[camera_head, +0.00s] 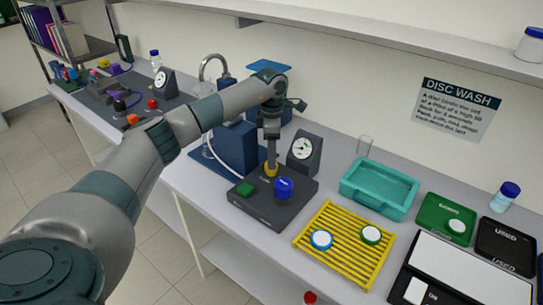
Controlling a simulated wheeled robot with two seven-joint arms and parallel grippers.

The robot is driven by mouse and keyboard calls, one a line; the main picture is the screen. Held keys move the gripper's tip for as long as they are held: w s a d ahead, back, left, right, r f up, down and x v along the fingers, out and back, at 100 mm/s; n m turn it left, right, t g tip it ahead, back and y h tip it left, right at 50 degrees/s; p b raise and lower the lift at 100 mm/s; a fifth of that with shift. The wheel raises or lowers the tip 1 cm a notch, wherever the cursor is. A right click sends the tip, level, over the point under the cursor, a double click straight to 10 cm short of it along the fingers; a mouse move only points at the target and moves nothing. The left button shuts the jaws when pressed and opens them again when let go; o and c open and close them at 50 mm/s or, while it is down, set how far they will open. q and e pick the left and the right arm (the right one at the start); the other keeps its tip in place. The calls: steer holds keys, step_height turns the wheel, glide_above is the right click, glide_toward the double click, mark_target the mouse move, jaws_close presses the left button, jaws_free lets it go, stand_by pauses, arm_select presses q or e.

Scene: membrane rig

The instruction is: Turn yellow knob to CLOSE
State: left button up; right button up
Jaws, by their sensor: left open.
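The yellow knob (270,169) stands on the dark rig base (262,212) near the middle of the bench. My left gripper (270,160) points straight down at the yellow knob, with its fingertips at the knob's top. The fingers partly hide the knob, and I cannot tell whether they touch it. The left gripper is open. The knob's CLOSE marking cannot be read from here. My right gripper is out of view.
A gauge (304,153) stands just behind. A yellow rack (345,248) with discs and a teal tray (378,190) lie to the right. A tap (213,62) rises behind my arm.

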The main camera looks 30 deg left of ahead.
arm_select(q)
steer(key=shift+f+p, duration=0.4)
steer(key=shift+f, duration=1.15)
steer(key=shift+c, duration=0.6)
steer(key=c, duration=0.9)
steer(key=shift+c, duration=0.2)
